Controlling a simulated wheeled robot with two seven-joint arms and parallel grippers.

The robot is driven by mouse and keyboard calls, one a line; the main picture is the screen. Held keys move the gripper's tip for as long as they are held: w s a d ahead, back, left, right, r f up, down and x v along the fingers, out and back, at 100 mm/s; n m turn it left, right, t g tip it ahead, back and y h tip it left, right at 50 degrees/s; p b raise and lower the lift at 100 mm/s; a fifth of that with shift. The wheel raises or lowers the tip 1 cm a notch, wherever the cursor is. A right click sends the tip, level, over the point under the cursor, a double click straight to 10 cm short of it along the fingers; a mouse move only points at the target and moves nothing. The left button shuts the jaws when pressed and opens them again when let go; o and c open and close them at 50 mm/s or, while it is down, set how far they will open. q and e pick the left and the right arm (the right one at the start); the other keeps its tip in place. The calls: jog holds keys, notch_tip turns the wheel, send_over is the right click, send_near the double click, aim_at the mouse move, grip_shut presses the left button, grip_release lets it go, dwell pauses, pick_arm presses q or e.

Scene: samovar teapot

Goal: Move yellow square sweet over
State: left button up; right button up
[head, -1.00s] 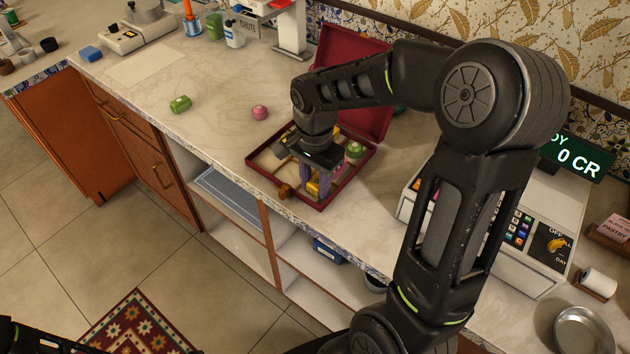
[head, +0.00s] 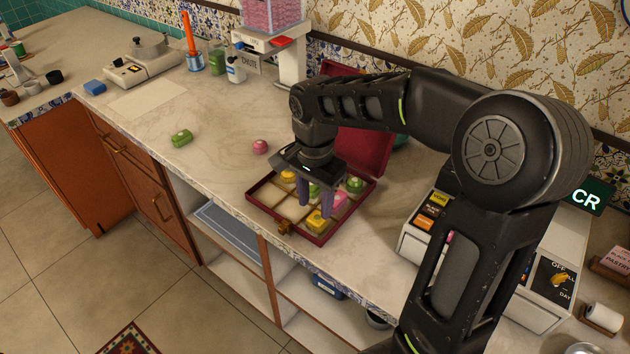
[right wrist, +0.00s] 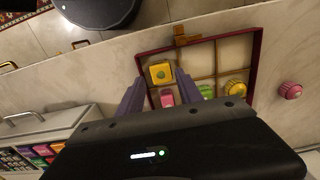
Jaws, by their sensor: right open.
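The yellow square sweet (head: 316,221), with a small green top mark, sits in the front right compartment of the open dark red box (head: 262,207). It also shows in the right wrist view (right wrist: 160,72), near the box's corner. My right gripper (head: 315,208) is over the box with its purple fingers pointing down, open and empty. Its fingers appear above and behind the yellow sweet, apart from it. My left gripper is not in view.
Inside the box are also a yellow round sweet (head: 288,176) and a green round one (head: 355,185); some compartments are empty. A pink sweet (head: 260,147) and a green sweet (head: 181,138) lie on the counter left of it. The cash register (head: 424,240) stands right.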

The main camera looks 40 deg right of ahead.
aim_at(315, 220)
notch_tip(315, 220, up, 6)
jog(key=shift+r, duration=0.25)
dwell(0.8)
